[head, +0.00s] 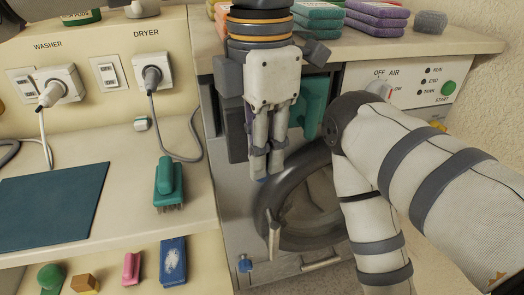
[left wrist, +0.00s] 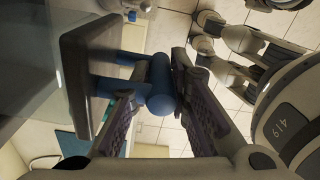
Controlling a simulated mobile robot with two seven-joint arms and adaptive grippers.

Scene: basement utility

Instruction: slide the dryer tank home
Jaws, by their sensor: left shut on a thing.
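My left gripper (head: 266,174) hangs fingers-down in front of the dryer (head: 233,225) in the head view. In the left wrist view its fingers (left wrist: 158,88) are shut on a blue round bar handle (left wrist: 161,98). Blue brackets join this handle to a dark grey panel (left wrist: 84,65), which looks like the front of the dryer tank. In the head view the gripper hides most of the handle, and a dark grey block (head: 237,146) shows beside the fingers. How far the tank stands out is hidden. My right arm (head: 385,165) crosses the right side; its gripper is out of view.
A control panel (head: 412,83) is at upper right. Folded towels (head: 377,16) lie on top. A teal brush (head: 168,185) and a dark teal mat (head: 52,207) lie on the left counter, which has bare room.

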